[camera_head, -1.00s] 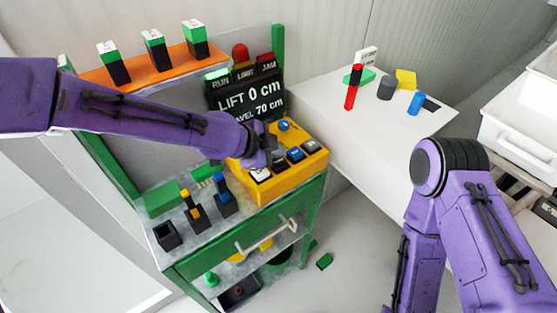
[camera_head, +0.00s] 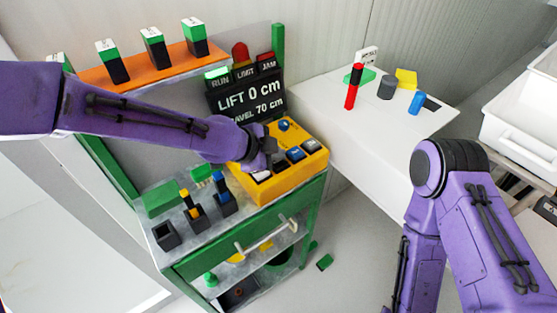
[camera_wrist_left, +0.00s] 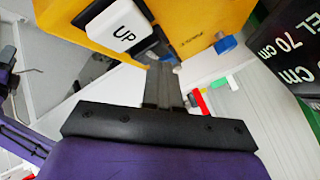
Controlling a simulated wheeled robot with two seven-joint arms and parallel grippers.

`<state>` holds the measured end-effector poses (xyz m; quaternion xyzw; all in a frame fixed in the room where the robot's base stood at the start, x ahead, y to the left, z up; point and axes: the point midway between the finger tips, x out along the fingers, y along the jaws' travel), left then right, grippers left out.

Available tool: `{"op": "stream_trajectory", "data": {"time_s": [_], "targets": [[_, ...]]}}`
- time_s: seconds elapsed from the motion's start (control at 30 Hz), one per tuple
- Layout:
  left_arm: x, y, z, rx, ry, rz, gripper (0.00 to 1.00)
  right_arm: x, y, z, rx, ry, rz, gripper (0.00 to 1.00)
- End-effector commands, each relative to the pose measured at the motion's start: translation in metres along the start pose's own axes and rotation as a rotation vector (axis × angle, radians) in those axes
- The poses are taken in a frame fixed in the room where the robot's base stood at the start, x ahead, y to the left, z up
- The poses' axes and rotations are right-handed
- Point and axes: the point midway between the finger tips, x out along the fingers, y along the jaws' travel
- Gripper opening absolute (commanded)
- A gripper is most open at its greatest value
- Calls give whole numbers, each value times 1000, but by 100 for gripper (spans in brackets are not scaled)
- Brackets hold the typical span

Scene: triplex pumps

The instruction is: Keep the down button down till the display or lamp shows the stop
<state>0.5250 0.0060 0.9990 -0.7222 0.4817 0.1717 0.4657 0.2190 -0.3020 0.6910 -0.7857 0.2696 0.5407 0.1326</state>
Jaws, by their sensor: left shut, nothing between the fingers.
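The yellow control box (camera_head: 290,180) stands on the green-framed bench. Its white UP button (camera_wrist_left: 120,25) is readable in the wrist view. A blue button (camera_head: 295,154) and a dark button with a pale top (camera_head: 311,146) sit at its right. No button reads as down; part of the panel is hidden behind my gripper. My left gripper (camera_head: 271,149) is shut and empty over the box; its fingers also show in the wrist view (camera_wrist_left: 163,85). I cannot tell whether they touch a button. The display (camera_head: 248,97) reads LIFT 0 cm, travel 70 cm. The RUN lamp (camera_head: 217,75) glows green; LIMIT (camera_head: 243,72) looks unlit.
A red lamp dome (camera_head: 240,52) and the JAM lamp (camera_head: 267,63) stand above the display. An orange shelf (camera_head: 135,72) carries several green-black blocks. Small pump-like parts (camera_head: 222,198) stand left of the box. A white table (camera_head: 395,145) holds coloured pieces at right.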

Motion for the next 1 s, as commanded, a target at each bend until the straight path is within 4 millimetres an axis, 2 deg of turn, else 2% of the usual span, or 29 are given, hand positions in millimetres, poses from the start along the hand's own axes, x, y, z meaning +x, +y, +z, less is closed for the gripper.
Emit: {"op": "stream_trajectory", "data": {"time_s": [1.0], "targets": [[6, 5, 4, 0, -1, 2, 0, 4, 0, 2, 0, 0, 0, 43]]}}
